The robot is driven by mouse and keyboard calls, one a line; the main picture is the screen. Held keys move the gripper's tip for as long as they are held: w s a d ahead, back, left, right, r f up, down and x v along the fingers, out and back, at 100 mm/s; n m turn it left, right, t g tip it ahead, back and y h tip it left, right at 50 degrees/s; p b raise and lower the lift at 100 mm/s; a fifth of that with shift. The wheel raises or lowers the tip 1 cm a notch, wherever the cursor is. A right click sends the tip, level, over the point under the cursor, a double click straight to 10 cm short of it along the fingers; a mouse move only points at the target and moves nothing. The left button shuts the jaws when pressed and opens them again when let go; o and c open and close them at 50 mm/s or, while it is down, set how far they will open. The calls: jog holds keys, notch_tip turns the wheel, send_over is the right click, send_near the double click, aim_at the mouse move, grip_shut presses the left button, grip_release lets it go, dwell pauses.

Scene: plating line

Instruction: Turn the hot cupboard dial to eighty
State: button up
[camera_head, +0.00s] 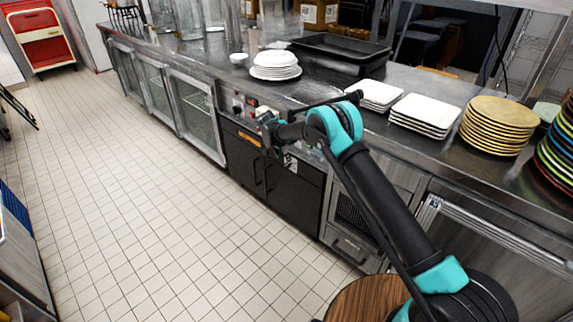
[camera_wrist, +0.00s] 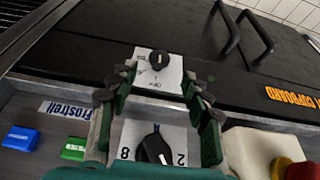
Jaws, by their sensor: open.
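In the wrist view, a black knob on a white dial plate (camera_wrist: 158,60) with small markings lies just beyond my fingertips. A second black dial (camera_wrist: 153,148) on a white plate shows the figures 8 and 2, and it sits between the lower parts of my fingers. I cannot tell from the plates which one is the hot cupboard dial. My gripper (camera_wrist: 158,84) is open, its fingers apart on either side, holding nothing. In the head view my gripper (camera_head: 267,118) is at the counter's front panel, and it and the arm hide the dials.
A red button (camera_wrist: 302,170) on a pale housing is at the lower right. Blue (camera_wrist: 20,138) and green (camera_wrist: 74,149) switches are at the left. Black cupboard doors (camera_head: 266,172) lie below the panel. White plates (camera_head: 276,71) stand on the counter above. The tiled floor (camera_head: 150,200) is clear.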

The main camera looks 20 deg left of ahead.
jog(key=x, duration=0.6)
jog(key=shift+f, duration=0.1)
grip_shut()
